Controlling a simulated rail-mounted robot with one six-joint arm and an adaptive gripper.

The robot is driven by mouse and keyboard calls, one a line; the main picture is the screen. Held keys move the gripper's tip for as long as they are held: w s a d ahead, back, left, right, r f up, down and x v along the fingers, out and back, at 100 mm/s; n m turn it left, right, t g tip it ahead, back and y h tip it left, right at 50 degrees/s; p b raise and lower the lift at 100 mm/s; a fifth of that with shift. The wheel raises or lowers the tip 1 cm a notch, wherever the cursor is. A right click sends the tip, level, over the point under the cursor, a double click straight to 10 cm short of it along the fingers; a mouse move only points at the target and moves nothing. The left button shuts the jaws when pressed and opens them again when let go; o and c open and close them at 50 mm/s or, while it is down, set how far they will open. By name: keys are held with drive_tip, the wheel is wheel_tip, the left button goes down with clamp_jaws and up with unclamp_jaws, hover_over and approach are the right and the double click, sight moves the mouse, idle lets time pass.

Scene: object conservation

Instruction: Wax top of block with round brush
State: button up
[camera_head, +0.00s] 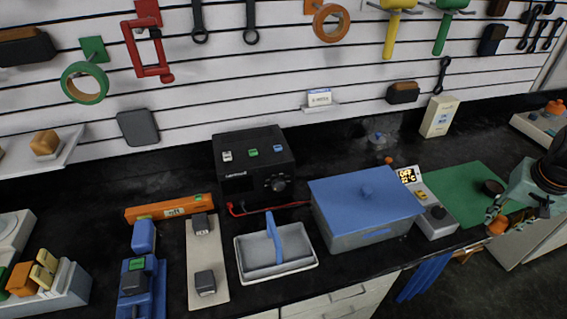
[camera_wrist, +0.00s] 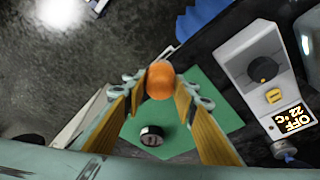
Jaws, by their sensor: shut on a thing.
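My gripper (camera_head: 508,214) is at the right, over the green mat's right side and near the counter's front edge. It is shut on an orange round-ended thing (camera_head: 497,226), which shows between the fingertips (camera_wrist: 162,92) in the wrist view (camera_wrist: 160,76). Its full shape is hidden, so I cannot tell whether it is the round brush. A short dark round piece (camera_head: 493,187) lies on the green mat (camera_head: 455,192); it also shows in the wrist view (camera_wrist: 152,135). I cannot tell for sure which thing is the block.
A heater with an OFF 22 °C display (camera_head: 430,205) stands left of the mat. Left of it are a blue-lidded box (camera_head: 365,205), a grey tray (camera_head: 275,265) and a beige board (camera_head: 207,255) with dark blocks. A blue cloth (camera_head: 425,278) hangs at the front edge.

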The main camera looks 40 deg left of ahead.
wheel_tip(320, 180, up, 13)
drive_tip(key=w+d+p, duration=0.1)
drive_tip(key=d+p, duration=0.1)
drive_tip(key=p, duration=0.3)
drive_tip(key=shift+w, duration=0.15)
